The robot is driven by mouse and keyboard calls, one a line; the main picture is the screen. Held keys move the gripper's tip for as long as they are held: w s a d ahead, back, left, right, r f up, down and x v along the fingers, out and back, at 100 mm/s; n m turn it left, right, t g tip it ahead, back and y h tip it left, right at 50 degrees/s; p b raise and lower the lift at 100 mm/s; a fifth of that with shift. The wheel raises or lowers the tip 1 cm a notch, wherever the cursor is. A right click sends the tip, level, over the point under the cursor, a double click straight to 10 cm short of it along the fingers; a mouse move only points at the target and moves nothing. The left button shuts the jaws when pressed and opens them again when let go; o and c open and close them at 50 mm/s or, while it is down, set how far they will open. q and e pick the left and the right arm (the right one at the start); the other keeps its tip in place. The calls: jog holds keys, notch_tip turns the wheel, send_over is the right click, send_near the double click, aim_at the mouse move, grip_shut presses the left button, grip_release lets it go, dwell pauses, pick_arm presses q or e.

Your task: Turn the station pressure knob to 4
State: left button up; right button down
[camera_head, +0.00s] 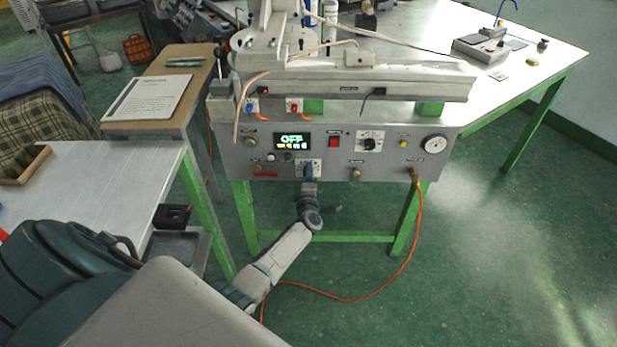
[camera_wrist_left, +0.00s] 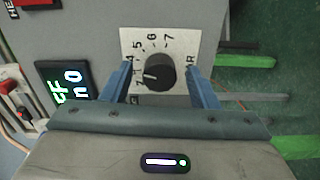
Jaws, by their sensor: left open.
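The station pressure knob (camera_wrist_left: 159,73) is black and round on a white dial plate (camera_wrist_left: 184,45) with printed numbers. In the left wrist view its white pointer mark points to the left, toward the lower numbers. The exact number is partly hidden by a finger. My left gripper (camera_wrist_left: 162,82) is open, with one blue finger on each side of the knob; I cannot tell whether they touch it. In the head view my left gripper (camera_head: 309,174) is at the lower middle of the grey panel (camera_head: 330,171) and covers much of the knob. My right gripper is not in view.
An orange hose (camera_head: 420,225) hangs from the panel to the floor. A white table (camera_head: 90,190) stands at left.

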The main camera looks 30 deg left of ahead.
pick_arm(q)
jog(key=v, duration=1)
jog(key=shift+s+d+p, duration=0.25)
jog(key=shift+s+p, duration=0.05)
jog(key=shift+p, duration=0.05)
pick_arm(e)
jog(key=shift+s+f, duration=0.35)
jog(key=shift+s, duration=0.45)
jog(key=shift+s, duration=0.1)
